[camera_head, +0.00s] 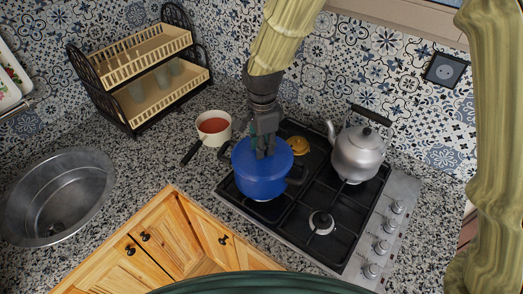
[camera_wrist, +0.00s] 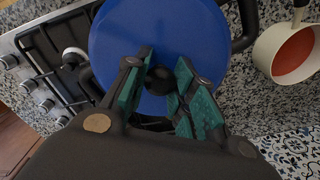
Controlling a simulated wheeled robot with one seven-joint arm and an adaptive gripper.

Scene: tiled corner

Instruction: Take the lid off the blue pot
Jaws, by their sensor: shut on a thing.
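The blue pot (camera_head: 262,180) stands on the left part of the black gas hob, with dark handles at its sides. Its blue lid (camera_head: 278,152) sits on top, and the lid fills the upper middle of the wrist view (camera_wrist: 135,35). My gripper (camera_head: 262,150) points down over the lid. In the wrist view my gripper's green-padded fingers (camera_wrist: 162,88) are shut around the dark lid knob (camera_wrist: 159,78). The fingers partly hide the knob and the lower part of the lid. I cannot see a clear gap between lid and pot.
A kettle (camera_head: 358,152) stands on the hob's right burner. A white saucepan (camera_head: 214,128) with red contents is left of the pot. A metal sink (camera_head: 60,195) is at the left, and a two-tier rack (camera_head: 140,75) stands behind. Granite counter (camera_head: 150,165) between sink and hob is clear.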

